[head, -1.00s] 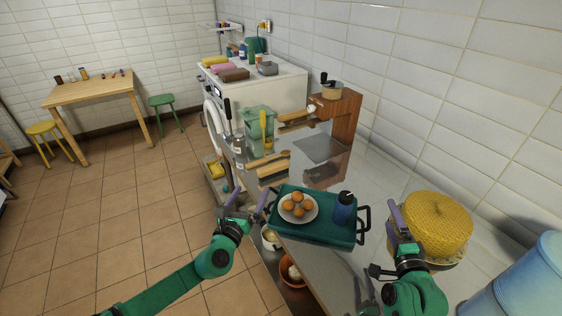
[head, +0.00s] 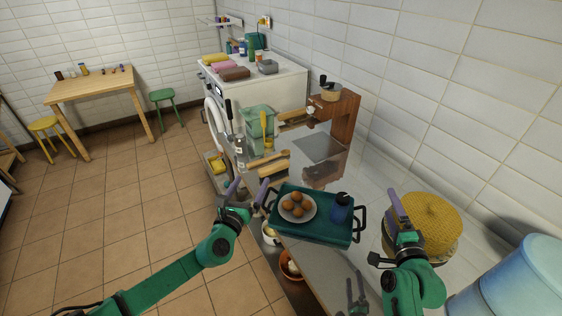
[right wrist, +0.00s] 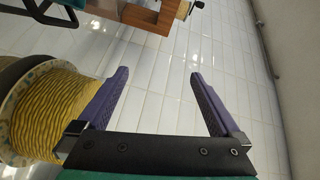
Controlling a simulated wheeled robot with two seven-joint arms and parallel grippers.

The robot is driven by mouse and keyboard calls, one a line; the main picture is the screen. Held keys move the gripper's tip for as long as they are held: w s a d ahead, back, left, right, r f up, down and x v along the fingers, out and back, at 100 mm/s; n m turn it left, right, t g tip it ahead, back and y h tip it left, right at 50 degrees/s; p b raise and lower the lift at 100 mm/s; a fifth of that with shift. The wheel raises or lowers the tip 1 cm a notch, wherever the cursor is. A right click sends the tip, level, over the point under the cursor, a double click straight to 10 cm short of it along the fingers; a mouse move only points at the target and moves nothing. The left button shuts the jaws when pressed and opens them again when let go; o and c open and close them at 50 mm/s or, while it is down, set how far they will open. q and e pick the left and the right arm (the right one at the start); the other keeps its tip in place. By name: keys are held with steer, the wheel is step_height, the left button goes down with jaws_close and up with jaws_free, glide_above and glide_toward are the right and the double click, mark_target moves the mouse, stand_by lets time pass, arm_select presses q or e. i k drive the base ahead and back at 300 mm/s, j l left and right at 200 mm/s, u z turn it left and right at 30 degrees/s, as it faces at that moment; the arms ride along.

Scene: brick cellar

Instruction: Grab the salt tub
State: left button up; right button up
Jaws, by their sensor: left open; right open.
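I cannot tell for sure which thing is the salt tub; no label is readable. Small containers stand near the green rack, including a yellow one (head: 269,144) and a pale jar with a dark lid (head: 240,148). My left gripper (head: 250,190) is open and empty, just left of the teal tray (head: 310,233). My right gripper (head: 396,208) is open, beside the yellow woven cake-shaped thing (head: 428,220). In the right wrist view my right gripper (right wrist: 160,74) has nothing between its fingers; the yellow thing (right wrist: 52,110) is at the left.
The tray carries a plate (head: 284,214) of several brown round items and a blue bottle (head: 340,209). A large blue canister (head: 520,282) is at the lower right. A bowl (head: 288,268) sits below the counter.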

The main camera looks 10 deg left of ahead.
mark_target(338, 213)
steer(key=k+j, duration=0.25)
steer(key=k, duration=0.25)
steer(key=k+j, duration=0.25)
steer(key=k, duration=0.2)
